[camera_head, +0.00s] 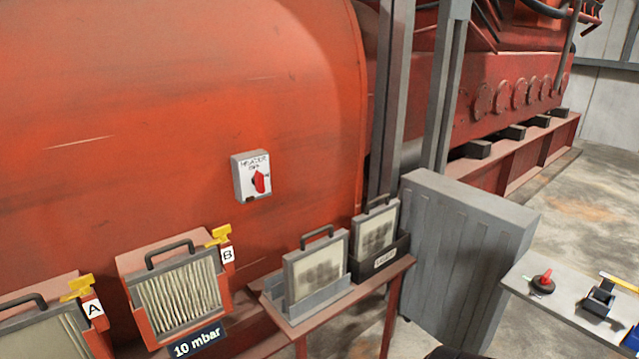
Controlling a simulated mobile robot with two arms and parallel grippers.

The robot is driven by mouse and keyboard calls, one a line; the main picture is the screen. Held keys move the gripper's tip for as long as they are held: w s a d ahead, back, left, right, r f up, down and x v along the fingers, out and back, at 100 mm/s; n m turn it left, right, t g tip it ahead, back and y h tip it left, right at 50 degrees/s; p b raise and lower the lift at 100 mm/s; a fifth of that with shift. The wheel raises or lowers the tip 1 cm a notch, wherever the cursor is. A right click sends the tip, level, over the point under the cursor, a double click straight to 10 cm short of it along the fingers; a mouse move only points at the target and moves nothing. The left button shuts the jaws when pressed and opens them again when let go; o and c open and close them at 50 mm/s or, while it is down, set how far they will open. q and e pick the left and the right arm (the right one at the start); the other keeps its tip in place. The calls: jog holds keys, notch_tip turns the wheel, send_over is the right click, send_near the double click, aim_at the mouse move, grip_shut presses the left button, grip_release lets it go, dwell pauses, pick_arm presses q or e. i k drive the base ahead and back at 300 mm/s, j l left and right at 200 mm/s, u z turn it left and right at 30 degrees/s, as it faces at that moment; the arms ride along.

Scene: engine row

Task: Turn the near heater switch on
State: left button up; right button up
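A heater switch (250,178) is a small grey box with a white label reading "HEATER" and a red knob (259,182). It is fixed to the side of the big red engine housing, left of the middle of the head view. The knob stands roughly upright below lettering that looks like "OFF". The small marking to its right is too small to read surely. Neither of my grippers can be made out in the view. Only a dark shape shows at the bottom edge, and I cannot tell what it is.
Filter cassettes with yellow latches, labelled A (94,309) and B (227,254), sit below left. A red stand (340,307) holds two more filters below the switch. A grey cabinet (460,260) stands right of it. A side table (570,300) carries another red knob.

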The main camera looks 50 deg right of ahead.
aim_at(258, 181)
jog(key=z, duration=1.4)
jog(key=i+l+u, duration=0.1)
jog(key=i+l, duration=0.1)
jog(key=l, duration=0.25)
jog(key=j+u, duration=0.05)
